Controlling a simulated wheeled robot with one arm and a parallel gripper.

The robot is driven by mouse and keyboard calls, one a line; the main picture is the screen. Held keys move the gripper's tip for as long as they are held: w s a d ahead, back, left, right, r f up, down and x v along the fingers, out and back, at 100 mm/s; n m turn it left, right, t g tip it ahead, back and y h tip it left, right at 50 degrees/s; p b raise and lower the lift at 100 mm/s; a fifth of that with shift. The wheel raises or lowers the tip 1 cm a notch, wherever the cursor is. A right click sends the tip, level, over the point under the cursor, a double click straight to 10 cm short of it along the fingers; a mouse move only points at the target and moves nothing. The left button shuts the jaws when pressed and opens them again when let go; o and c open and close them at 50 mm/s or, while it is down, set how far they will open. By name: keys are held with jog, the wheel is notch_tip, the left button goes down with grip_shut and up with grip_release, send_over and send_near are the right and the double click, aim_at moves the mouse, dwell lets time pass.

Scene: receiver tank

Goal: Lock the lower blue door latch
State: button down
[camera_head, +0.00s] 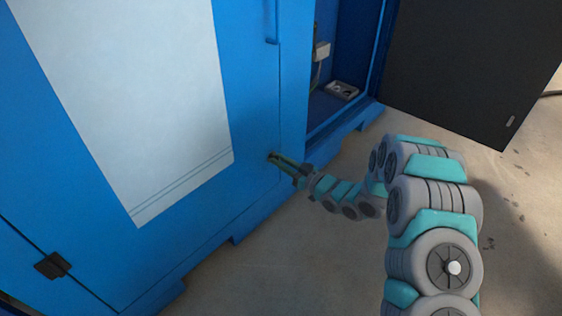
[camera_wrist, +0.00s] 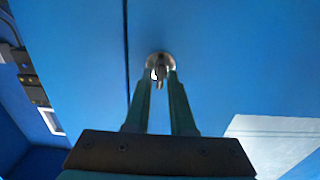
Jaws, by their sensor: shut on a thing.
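The blue door (camera_head: 255,95) with a large white panel stands shut at the left in the head view. The lower latch (camera_wrist: 159,67) is a small round metal piece with a protruding key-like part on the blue surface, just right of a dark vertical seam in the wrist view. My gripper (camera_head: 278,160) reaches the door's lower right edge. In the wrist view my gripper (camera_wrist: 160,78) has its two fingertips closed around the protruding part of the latch. In the head view the fingers mostly hide the latch.
An open compartment (camera_head: 340,60) lies right of the door, with a small box inside. A dark grey door (camera_head: 470,65) stands open at the right. A black hinge (camera_head: 52,265) sits at the lower left. Bare floor (camera_head: 290,260) lies below my arm.

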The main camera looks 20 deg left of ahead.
jog(key=shift+r+m+p, duration=0.1)
jog(key=shift+m+p, duration=0.2)
jog(key=shift+p, duration=0.2)
jog(key=shift+w+d+f+m+p, duration=0.1)
jog(key=shift+m+p, duration=2.2)
jog(key=shift+m, duration=0.6)
jog(key=shift+w+a+f+m+p, duration=0.1)
jog(key=shift+f+m+p, duration=0.05)
jog(key=shift+m+p, duration=2.45)
jog(key=shift+d+f+m+p, duration=0.1)
jog(key=shift+m+p, duration=1.9)
jog(key=shift+m, duration=1.2)
jog(key=c, duration=0.9)
grip_release()
jog(key=shift+c, duration=0.2)
